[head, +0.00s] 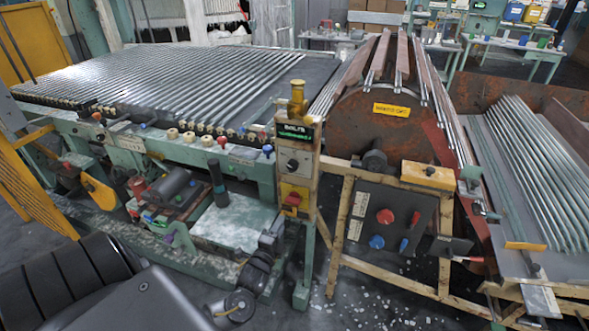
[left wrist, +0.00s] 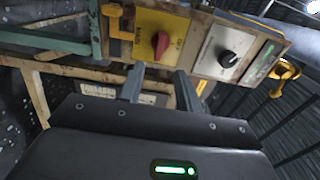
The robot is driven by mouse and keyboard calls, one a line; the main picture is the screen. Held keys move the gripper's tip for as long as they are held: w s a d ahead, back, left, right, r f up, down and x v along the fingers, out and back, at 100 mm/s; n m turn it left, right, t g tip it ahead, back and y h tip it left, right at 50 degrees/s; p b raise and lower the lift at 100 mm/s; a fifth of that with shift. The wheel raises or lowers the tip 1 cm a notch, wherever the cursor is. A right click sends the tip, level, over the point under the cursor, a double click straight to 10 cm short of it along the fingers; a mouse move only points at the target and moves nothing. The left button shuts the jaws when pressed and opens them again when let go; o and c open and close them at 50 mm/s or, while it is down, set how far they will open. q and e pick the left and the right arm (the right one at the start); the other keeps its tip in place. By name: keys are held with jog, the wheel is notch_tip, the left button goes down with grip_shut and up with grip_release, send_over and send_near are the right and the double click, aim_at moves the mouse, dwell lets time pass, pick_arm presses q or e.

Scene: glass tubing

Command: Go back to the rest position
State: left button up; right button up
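My left gripper (left wrist: 160,71) shows in the left wrist view with its two grey fingers apart and nothing between them. Beyond the fingertips is a control post with a red knob (left wrist: 162,44) on a yellow plate, a black knob (left wrist: 228,59) on a pale plate and a green-lit display (left wrist: 262,62). The fingers look apart from it. In the head view my left arm (head: 130,300) comes in at the bottom left, and its fingers cannot be made out. The same post has its display (head: 296,132) and red knob (head: 292,199) near the middle. My right gripper is not in view.
A long machine bed of glass tubes (head: 190,85) fills the left. A rusty drum (head: 375,125) stands right of the post, above a dark switch panel (head: 385,220) in a wooden frame. A tube rack (head: 530,170) is at the right. Glass bits litter the floor (head: 370,305).

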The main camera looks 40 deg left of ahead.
pick_arm(q)
jog(key=s+d+f+n+g+h, duration=0.1)
jog(key=s+f+n+g, duration=0.3)
jog(key=f, duration=0.6)
jog(key=s+d+f+n+g+h, duration=0.1)
jog(key=s+f+n+g, duration=0.1)
jog(key=s+f, duration=0.6)
jog(key=s+f+n+g+h, duration=0.1)
jog(key=s+f+n+g, duration=0.15)
jog(key=f, duration=1.05)
jog(key=s+d+f+n+g+h, duration=0.1)
jog(key=s+d+f, duration=0.3)
jog(key=s, duration=0.5)
jog(key=s+d+f+n+g+h, duration=0.1)
jog(key=s+d+f+g, duration=0.3)
jog(key=s, duration=0.6)
jog(key=s+d+f+n+g, duration=0.1)
jog(key=s+d+f, duration=0.3)
jog(key=s, duration=0.5)
jog(key=shift+s+d+f+g+h, duration=0.15)
jog(key=shift+d+f+g+h, duration=0.2)
jog(key=shift+g, duration=0.4)
jog(key=shift+a+n, duration=0.1)
jog(key=shift+n, duration=0.15)
